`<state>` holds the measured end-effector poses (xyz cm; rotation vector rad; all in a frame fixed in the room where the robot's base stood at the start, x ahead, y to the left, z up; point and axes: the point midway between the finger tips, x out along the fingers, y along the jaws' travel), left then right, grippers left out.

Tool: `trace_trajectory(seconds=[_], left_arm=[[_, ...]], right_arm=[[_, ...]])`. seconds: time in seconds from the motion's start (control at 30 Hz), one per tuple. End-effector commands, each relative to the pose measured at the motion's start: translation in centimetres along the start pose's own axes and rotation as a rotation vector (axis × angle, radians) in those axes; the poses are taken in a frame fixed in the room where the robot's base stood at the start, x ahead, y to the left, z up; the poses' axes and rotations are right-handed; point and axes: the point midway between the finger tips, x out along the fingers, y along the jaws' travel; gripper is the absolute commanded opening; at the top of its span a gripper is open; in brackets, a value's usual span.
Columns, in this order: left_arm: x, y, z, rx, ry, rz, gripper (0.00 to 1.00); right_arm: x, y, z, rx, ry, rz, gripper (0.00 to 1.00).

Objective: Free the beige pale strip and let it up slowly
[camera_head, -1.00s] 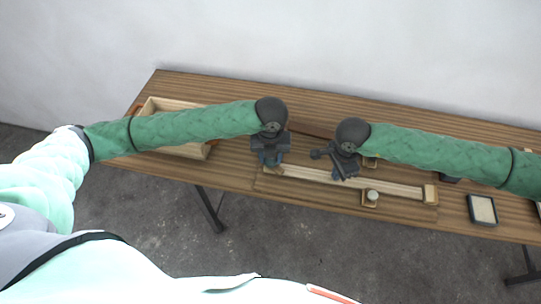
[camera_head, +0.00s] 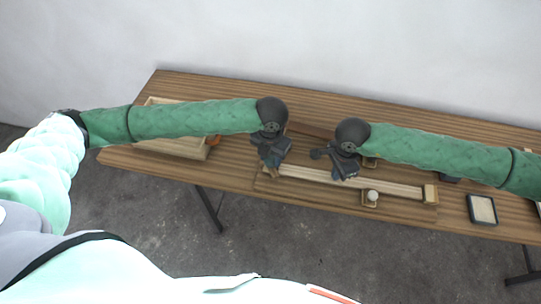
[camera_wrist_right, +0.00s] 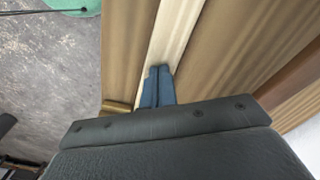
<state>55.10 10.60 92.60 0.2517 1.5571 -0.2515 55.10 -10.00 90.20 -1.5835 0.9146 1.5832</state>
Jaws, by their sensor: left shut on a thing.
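The beige pale strip (camera_head: 390,186) lies lengthwise along a wooden base on the bench, with a block (camera_head: 430,194) at its right end. My left gripper (camera_head: 269,168) is at the strip's left end, shut on a small wooden piece there. The fingers hide most of this piece, and I cannot tell whether it is part of the strip.
A small wooden block with a pale round knob (camera_head: 371,196) stands at the base's front edge. A wooden box (camera_head: 180,148) is at the left, partly behind my left arm. A dark-framed pale tray (camera_head: 482,209) lies to the right. The bench's front edge is close.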

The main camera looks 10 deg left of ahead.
Motion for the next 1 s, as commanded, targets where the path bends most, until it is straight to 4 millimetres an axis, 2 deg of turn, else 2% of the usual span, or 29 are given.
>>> trace_trajectory(seconds=[0.27, 0.53, 0.87, 1.0], left_arm=[[-0.18, -0.05, 0.08, 0.017, -0.003, -0.001, 0.15], [-0.18, -0.04, 0.1, 0.218, -0.004, 0.0, 0.15], [-0.13, -0.08, 0.06, 0.252, -0.003, -0.001, 0.15], [-0.22, -0.04, 0.12, 0.339, -0.004, 0.0, 0.15]], right_arm=[[0.22, 0.11, 0.01, 0.0, 0.0, 0.003, 0.0], [0.24, 0.11, 0.01, 0.0, 0.0, 0.003, 0.0], [0.25, 0.13, 0.02, 0.0, 0.0, 0.004, 0.0], [0.24, 0.13, 0.02, 0.0, 0.0, 0.004, 0.0]])
